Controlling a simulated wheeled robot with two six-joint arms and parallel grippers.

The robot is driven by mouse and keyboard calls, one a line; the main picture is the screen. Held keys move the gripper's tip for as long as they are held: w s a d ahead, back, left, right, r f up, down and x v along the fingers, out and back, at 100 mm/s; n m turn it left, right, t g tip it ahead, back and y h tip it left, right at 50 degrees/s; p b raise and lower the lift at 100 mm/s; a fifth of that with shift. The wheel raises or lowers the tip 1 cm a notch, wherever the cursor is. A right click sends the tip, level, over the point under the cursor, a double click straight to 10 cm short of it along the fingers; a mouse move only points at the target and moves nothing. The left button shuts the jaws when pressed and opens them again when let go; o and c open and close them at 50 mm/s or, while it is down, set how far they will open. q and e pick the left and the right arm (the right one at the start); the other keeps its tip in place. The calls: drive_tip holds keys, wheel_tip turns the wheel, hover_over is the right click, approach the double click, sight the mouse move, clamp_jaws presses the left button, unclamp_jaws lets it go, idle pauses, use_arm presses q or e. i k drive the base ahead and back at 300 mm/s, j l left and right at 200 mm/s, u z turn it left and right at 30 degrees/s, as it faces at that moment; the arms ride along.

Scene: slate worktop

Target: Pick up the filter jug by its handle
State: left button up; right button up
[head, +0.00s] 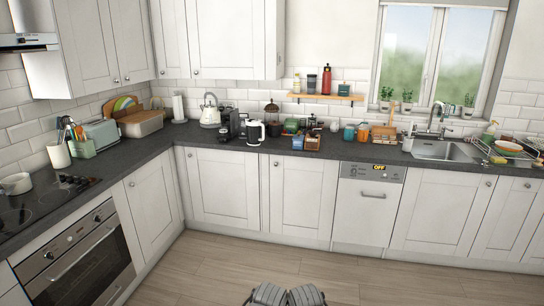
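A white jug-shaped vessel with a dark handle (255,131) stands upright on the back worktop, left of the middle; it looks like the filter jug, though it is small in view. Its handle seems to be on its right side. Neither of my grippers can be made out. Only grey parts of my own body show at the bottom edge, far from the jug, and nothing is seen touching it.
A black coffee machine (229,124) stands close left of the jug. A wooden caddy (312,141) and small items crowd its right. The slate worktop (176,141) has a bare stretch near the corner. The wooden floor (215,262) in front is clear.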

sight(253, 127)
drive_tip(key=i+j+u, duration=0.25)
drive_tip(key=i, duration=0.5)
drive_tip(key=i+u, duration=0.3)
drive_tip(key=i, duration=0.5)
drive_tip(key=i+j+z, duration=0.2)
drive_tip(key=i+z, duration=0.25)
drive_tip(key=i, duration=0.25)
drive_tip(key=i+j+z, duration=0.5)
drive_tip(key=i, duration=0.15)
drive_tip(key=i+j+z, duration=0.45)
drive_tip(key=i+j, duration=0.1)
drive_tip(key=i, duration=0.05)
